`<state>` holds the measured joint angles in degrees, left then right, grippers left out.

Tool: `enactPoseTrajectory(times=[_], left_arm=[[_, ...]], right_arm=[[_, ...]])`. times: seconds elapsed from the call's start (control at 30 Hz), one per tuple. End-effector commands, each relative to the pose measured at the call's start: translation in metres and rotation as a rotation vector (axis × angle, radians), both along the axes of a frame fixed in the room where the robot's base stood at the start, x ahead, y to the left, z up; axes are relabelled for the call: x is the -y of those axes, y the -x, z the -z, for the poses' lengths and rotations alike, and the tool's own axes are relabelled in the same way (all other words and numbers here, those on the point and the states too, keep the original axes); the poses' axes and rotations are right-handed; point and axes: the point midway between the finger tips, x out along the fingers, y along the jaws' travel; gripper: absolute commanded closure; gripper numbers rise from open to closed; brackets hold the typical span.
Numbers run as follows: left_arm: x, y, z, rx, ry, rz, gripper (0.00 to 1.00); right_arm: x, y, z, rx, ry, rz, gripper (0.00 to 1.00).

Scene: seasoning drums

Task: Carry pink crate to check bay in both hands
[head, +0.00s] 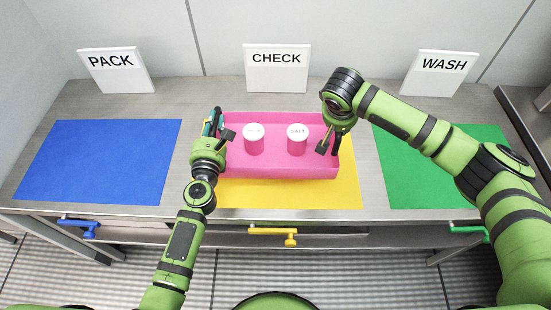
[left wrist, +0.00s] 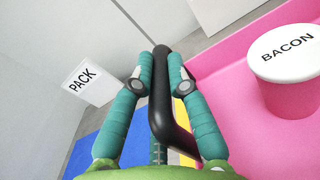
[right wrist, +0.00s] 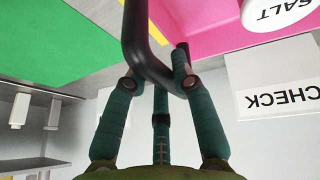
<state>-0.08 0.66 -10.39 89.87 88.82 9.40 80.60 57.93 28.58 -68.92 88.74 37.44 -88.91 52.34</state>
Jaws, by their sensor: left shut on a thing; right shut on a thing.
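The pink crate (head: 275,172) is over the yellow mat (head: 345,195) in front of the CHECK sign (head: 277,68). It looks level; I cannot tell whether its base touches the mat. Inside stand two pink drums with white lids, the BACON drum (head: 254,145) on the left and the SALT drum (head: 297,146) on the right. My left gripper (head: 211,124) is shut on the crate's black left handle (left wrist: 162,95). My right gripper (head: 338,142) is shut on the black right handle (right wrist: 135,40). The crate hides much of the mat.
A blue mat (head: 95,160) lies at left before the PACK sign (head: 116,70). A green mat (head: 430,155) lies at right before the WASH sign (head: 440,73). Blue, yellow (head: 273,236) and green handles line the counter's front. A wall stands behind.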

Motion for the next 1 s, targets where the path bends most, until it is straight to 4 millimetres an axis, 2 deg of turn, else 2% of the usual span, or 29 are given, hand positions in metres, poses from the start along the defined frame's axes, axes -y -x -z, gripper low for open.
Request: enactPoseTrajectory(times=[0.27, 0.9, 0.93, 0.97, 1.0], left_arm=[[-0.003, -0.001, 0.009, 0.003, -0.001, -0.006, 1.0], [-0.003, -0.001, 0.05, 0.004, -0.001, -0.007, 1.0], [-0.003, 0.0, 0.048, 0.001, -0.001, -0.007, 0.71], [-0.003, 0.0, 0.047, 0.001, -0.001, -0.007, 0.59], [-0.003, 0.0, 0.047, 0.001, -0.001, -0.006, 0.59]], right_arm=[[0.002, -0.001, 0.01, 0.001, 0.004, 0.004, 1.0], [0.002, -0.001, 0.051, 0.001, 0.004, 0.003, 1.0], [0.002, 0.0, 0.048, 0.0, 0.004, 0.003, 0.63], [0.002, 0.0, 0.047, 0.0, 0.004, 0.003, 0.51], [0.002, 0.0, 0.047, 0.0, 0.004, 0.003, 0.51]])
